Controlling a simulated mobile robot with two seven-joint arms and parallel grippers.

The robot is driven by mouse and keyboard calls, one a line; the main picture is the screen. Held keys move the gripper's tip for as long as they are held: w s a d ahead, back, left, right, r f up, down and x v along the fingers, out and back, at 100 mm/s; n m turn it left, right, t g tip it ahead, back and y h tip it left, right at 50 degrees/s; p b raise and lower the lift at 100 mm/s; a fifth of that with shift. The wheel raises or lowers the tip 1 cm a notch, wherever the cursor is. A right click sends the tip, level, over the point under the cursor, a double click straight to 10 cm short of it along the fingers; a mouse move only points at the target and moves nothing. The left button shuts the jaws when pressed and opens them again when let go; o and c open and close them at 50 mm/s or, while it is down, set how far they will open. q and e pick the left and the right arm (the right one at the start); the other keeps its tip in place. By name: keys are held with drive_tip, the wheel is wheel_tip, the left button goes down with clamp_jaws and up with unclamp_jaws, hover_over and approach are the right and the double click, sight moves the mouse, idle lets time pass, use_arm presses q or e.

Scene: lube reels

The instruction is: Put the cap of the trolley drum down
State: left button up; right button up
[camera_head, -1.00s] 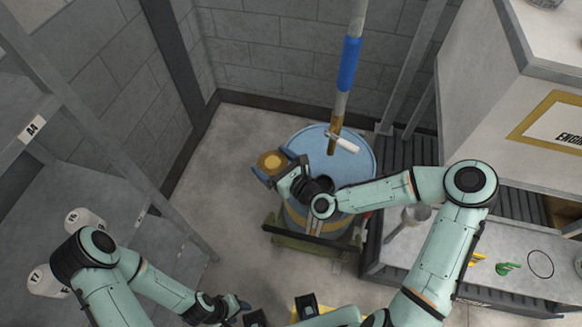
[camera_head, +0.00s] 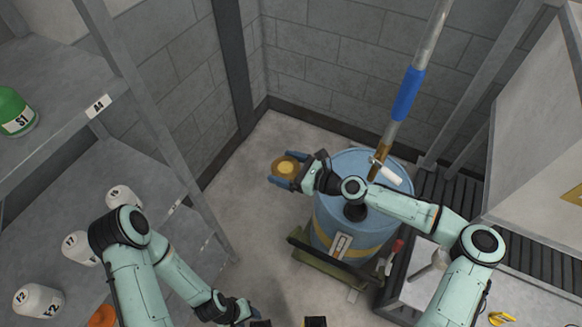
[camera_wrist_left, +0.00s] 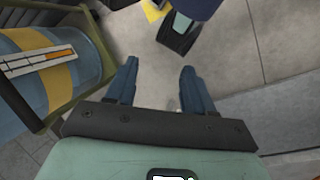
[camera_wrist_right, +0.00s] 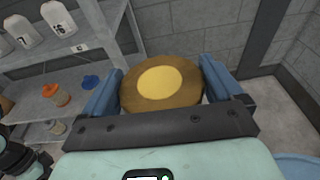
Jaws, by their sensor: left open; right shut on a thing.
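The cap (camera_head: 287,168) is a round brown disc with a yellow centre. My right gripper (camera_head: 284,172) is shut on it and holds it in the air to the left of the drum top; the cap also fills the space between the fingers in the right wrist view (camera_wrist_right: 160,85). The blue trolley drum (camera_head: 330,215) with a yellow band stands on its green trolley (camera_head: 335,268), partly behind my right arm. A dark round spot (camera_head: 355,210) shows on its top. My left gripper (camera_wrist_left: 158,85) is open and empty beside the drum.
A pump pole with a blue sleeve (camera_head: 407,95) rises from the drum top. Shelving (camera_head: 150,130) with white, green and orange containers stands at the left. A bench (camera_head: 455,265) is at the right. Bare floor (camera_head: 245,175) lies between shelf and drum.

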use_arm(q)
drive_tip(key=shift+o, duration=0.2)
use_arm(e)
drive_tip(key=shift+w+a+f+n+g+y, duration=0.3)
drive_tip(key=shift+w+f+n+g, duration=0.05)
drive_tip(key=shift+f+n+g, duration=0.05)
drive_tip(key=shift+a, duration=0.1)
use_arm(q)
drive_tip(key=t+h, duration=0.7)
drive_tip(key=h, duration=0.6)
approach(277, 165)
wheel_tip(277, 165, down, 2)
drive_tip(key=w+d, duration=0.2)
drive_tip(key=d, duration=0.1)
drive_tip(key=x, duration=0.7)
drive_tip(key=shift+w, duration=0.25)
